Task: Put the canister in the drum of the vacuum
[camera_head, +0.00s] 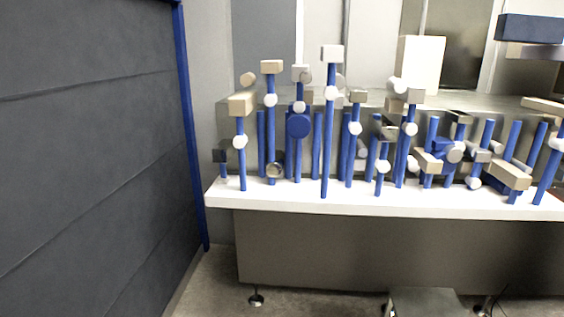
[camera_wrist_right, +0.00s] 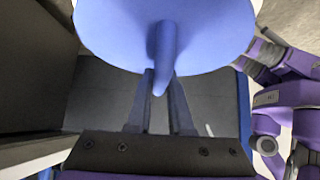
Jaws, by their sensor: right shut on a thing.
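In the right wrist view my right gripper (camera_wrist_right: 161,84) is shut on the stem of a light-blue piece (camera_wrist_right: 110,30). The piece is a broad round disc with a tapered stem between the two fingers. Its upper part runs out of the picture, and I cannot tell whether it is a lid or another part. I cannot make out the canister or the vacuum's drum for sure in either view. Neither gripper shows in the head view, and my left gripper is not seen.
In the head view a white-topped counter (camera_head: 380,205) carries several blue posts (camera_head: 326,130) with beige and white blocks, crowded together. A dark grey panelled wall (camera_head: 80,150) with a blue edge post (camera_head: 188,120) stands at the left. A strip of floor (camera_head: 215,285) is clear between them.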

